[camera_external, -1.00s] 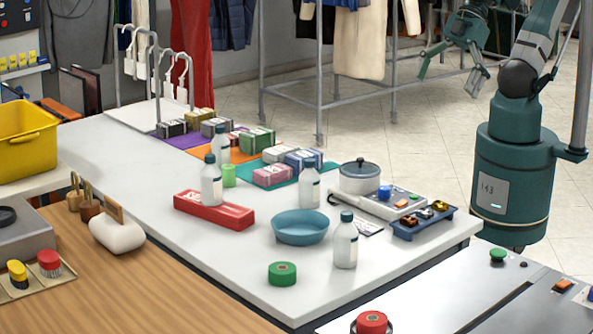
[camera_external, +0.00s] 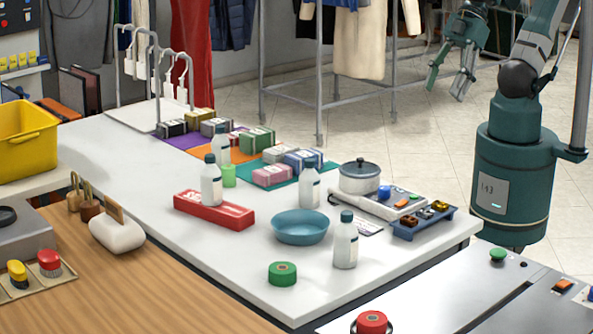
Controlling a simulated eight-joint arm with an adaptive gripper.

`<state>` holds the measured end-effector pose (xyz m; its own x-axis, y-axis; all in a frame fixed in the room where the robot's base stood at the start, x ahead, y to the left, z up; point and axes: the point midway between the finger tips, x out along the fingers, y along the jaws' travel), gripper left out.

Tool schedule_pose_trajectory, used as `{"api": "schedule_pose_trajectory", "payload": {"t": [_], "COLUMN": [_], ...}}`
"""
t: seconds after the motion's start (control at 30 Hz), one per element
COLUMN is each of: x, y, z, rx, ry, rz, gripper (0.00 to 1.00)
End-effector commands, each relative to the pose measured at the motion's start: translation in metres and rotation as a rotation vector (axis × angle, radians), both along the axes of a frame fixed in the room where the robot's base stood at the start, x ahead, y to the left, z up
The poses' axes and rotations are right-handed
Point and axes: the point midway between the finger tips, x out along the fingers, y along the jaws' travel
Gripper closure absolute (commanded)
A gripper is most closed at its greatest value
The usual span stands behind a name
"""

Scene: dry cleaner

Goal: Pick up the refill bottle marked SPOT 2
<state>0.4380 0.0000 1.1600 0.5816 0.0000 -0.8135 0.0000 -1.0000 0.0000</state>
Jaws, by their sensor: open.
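Several white refill bottles with dark caps stand upright on the white table. One bottle (camera_external: 345,246) is at the front right, beside the blue bowl. Another bottle (camera_external: 309,188) stands behind the bowl. A third bottle (camera_external: 211,186) is by the red box, and one more bottle (camera_external: 220,146) is farther back. Their labels are too small to read, so I cannot tell which is SPOT 2. My gripper (camera_external: 450,86) is open and empty, raised at the upper right, beyond the table and well apart from every bottle.
A blue bowl (camera_external: 300,228), red box (camera_external: 214,211), green tape roll (camera_external: 282,273) and green cup (camera_external: 229,175) stand among the bottles. A lidded pot (camera_external: 359,177) and blue tray (camera_external: 422,223) are at the right edge. The table's (camera_external: 215,274) front left is clear.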

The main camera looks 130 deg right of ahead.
Motion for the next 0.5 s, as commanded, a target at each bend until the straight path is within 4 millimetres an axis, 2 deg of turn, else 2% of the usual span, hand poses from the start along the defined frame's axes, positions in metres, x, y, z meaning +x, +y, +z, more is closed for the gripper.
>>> {"api": "schedule_pose_trajectory", "payload": {"t": [0.27, 0.5], "x": [0.002, 0.016], "y": [-0.001, -0.009], "z": [0.0, -0.002], "rx": [0.001, 0.005], "ry": [0.002, 0.013], "rz": [-0.004, -0.036], "gripper": [0.48, 0.48]}}
